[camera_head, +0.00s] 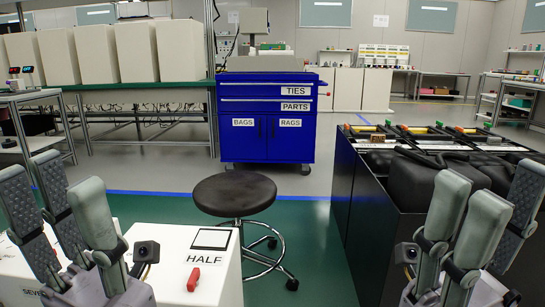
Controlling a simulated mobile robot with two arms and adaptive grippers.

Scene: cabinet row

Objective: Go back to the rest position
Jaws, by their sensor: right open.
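My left gripper (52,184) is at the lower left, fingers pointing up and spread apart, with nothing between them. It is in front of a white box-like surface (178,238) at the lower left. My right gripper (490,192) is at the lower right, fingers up, open and empty. It is in front of the black bins (375,222) and hides part of them. A blue cabinet (266,150) labelled TIES, PARTS, BAGS and RAGS stands ahead, its drawers and doors shut.
A dark round stool (234,194) stands between the white surface, marked HALF with a red piece (193,280) on it, and the black bins. A green-topped bench (150,84) with several white boxes is at the back left. Grey floor before the cabinet is clear.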

